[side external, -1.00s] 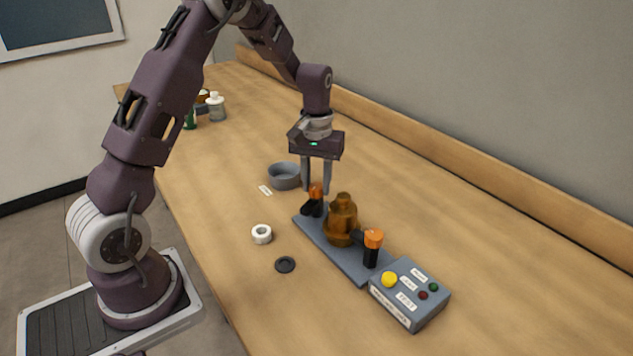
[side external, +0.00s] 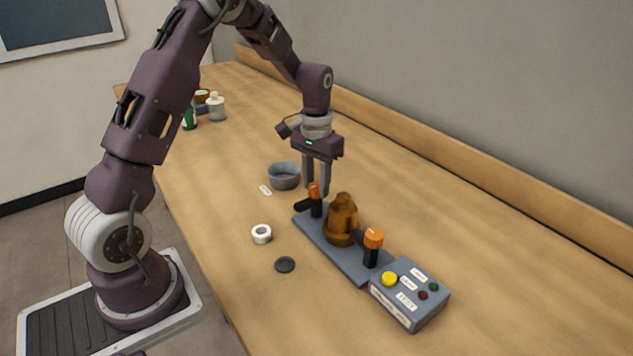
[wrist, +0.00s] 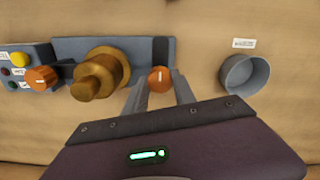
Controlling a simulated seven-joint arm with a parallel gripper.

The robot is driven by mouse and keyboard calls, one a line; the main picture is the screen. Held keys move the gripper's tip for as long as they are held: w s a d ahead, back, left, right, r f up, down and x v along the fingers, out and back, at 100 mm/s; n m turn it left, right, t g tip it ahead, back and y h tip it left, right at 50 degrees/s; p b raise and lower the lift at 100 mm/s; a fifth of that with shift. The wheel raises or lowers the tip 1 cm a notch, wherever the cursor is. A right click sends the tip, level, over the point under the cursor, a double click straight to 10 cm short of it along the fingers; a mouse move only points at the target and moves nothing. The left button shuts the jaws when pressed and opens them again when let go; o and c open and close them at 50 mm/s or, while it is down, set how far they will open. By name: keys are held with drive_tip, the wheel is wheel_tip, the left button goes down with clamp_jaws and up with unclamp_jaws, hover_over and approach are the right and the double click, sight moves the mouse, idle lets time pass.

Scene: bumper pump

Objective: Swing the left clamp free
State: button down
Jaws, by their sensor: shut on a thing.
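The left clamp (side external: 316,208) is a black post and arm with an orange cap at the far end of a grey-blue base plate (side external: 350,262). My gripper (side external: 317,190) points down over it, shut on the orange cap, which shows between the fingertips in the wrist view (wrist: 160,80). The clamp's black arm points sideways, away from the brass pump body (side external: 342,222), and appears clear of it. The pump body stands upright on the plate. The other clamp (side external: 372,246), also orange-capped, stands at the pump's other side.
A control box (side external: 410,292) with a yellow button adjoins the plate's near end. A grey bowl (side external: 284,177) stands beyond the left clamp. A white ring (side external: 261,233) and a dark disc (side external: 285,264) lie left of the plate.

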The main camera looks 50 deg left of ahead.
drive_tip(key=shift+w+r, duration=0.1)
drive_tip(key=c, duration=1)
unclamp_jaws()
drive_tip(key=shift+c, duration=0.2)
wheel_tip(320, 180, up, 6)
drive_tip(key=shift+d+r, duration=0.1)
drive_tip(key=shift+r, duration=0.55)
drive_tip(key=s+d+r+m+t, duration=0.1)
drive_tip(key=s+d+r+t, duration=0.1)
drive_tip(key=s+d+r, duration=0.55)
drive_tip(key=s+d+r+m+t, duration=0.15)
drive_tip(key=s+d+r, duration=0.35)
drive_tip(key=s, duration=0.6)
drive_tip(key=s+d+f+t, duration=0.1)
drive_tip(key=s+t, duration=0.1)
drive_tip(key=s, duration=0.5)
drive_tip(key=shift+d+f, duration=0.2)
drive_tip(key=shift+d, duration=0.05)
